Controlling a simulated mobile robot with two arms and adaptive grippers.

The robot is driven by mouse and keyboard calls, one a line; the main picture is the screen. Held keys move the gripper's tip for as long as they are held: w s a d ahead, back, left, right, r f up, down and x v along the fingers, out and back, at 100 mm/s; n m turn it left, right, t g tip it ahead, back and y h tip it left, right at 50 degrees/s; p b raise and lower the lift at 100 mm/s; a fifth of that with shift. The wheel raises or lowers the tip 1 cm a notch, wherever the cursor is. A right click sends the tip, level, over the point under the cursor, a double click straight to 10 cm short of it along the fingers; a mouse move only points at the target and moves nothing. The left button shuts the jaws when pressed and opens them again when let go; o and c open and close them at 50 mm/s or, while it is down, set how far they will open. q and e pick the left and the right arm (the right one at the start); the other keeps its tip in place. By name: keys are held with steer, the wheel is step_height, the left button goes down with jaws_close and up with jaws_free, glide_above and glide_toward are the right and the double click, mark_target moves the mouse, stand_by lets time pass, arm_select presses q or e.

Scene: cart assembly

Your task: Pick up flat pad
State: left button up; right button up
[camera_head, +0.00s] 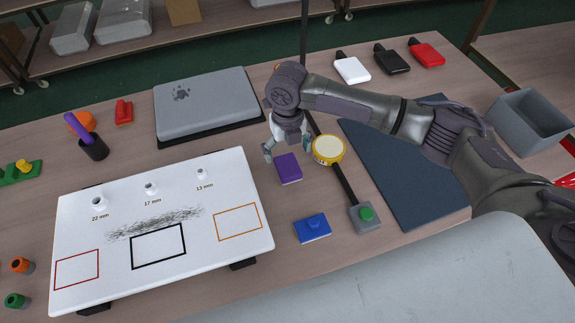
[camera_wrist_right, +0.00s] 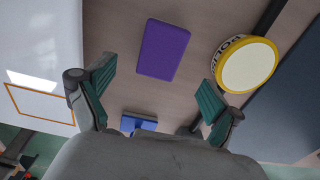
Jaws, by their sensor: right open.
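The flat pad seems to be the purple rectangular block (camera_head: 288,168), lying on the table just right of the whiteboard. It also shows in the right wrist view (camera_wrist_right: 163,50), beyond the fingertips and roughly between them. My right gripper (camera_head: 284,146) is above the table near the far end of the purple pad. In the right wrist view the right gripper (camera_wrist_right: 156,84) has its green-padded fingers spread apart with nothing between them. My left gripper is not in view.
A grey box with a green button (camera_head: 364,216) and a dark mat (camera_head: 410,178) lie to the right.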

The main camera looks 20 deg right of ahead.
mark_target(288, 165)
steer(key=shift+f, duration=0.6)
steer(key=shift+w+f, duration=0.15)
steer(key=shift+f, duration=0.45)
step_height(288, 165, down, 4)
steer(key=shift+r+p, duration=0.25)
steer(key=shift+p, duration=0.45)
steer(key=shift+f, duration=0.6)
steer(key=shift+c, duration=0.8)
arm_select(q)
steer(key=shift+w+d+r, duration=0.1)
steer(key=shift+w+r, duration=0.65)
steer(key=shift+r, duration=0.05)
arm_select(e)
steer(key=c, duration=1.1)
